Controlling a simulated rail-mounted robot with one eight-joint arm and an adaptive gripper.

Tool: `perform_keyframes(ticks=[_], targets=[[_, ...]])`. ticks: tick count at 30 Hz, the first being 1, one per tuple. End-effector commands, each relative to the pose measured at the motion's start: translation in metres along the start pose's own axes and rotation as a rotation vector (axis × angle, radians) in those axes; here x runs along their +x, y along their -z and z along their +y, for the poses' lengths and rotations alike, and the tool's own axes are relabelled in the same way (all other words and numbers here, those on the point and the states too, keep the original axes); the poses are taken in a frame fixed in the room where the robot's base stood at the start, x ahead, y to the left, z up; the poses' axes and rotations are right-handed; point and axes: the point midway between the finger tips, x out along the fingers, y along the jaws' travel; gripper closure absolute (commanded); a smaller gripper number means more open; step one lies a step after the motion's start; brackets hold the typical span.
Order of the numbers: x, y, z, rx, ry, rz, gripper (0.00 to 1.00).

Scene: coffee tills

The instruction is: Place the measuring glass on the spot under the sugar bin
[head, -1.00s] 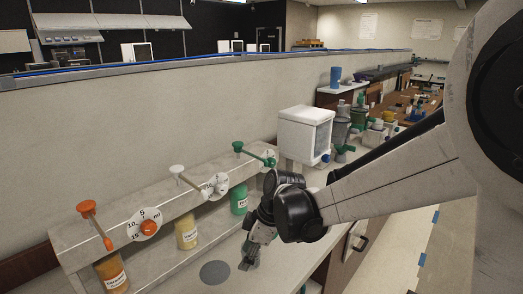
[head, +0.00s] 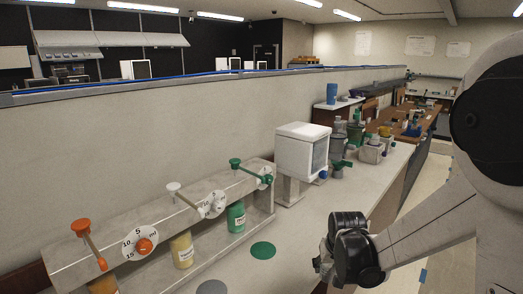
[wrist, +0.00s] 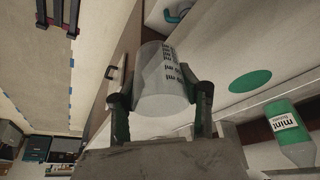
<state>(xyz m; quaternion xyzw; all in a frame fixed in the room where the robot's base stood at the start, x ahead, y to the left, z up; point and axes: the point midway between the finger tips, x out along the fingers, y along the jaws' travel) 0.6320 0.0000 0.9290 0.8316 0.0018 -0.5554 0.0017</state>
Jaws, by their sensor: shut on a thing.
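The measuring glass (wrist: 160,80), clear with dark printed marks, shows in the wrist view between the two fingers of my gripper (wrist: 160,97). My gripper is shut on it and holds it up, over the counter's front edge. In the head view my gripper (head: 320,264) is at the lower right, partly hidden by my wrist, and the glass cannot be made out there.
A dispenser shelf (head: 150,222) with orange, white and green levers stands at left, bottles below. A green disc (head: 263,250) and a grey disc (head: 212,287) lie on the counter before it. Grinders and jars (head: 345,145) stand beyond the bin. The counter front is clear.

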Motion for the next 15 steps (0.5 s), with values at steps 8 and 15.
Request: perform_keyframes(ticks=[8,15], targets=[[0.026,-0.041,0.001,0.007,-0.002,0.0,0.87],[0.04,-0.071,0.0,0.006,-0.001,0.0,0.87]])
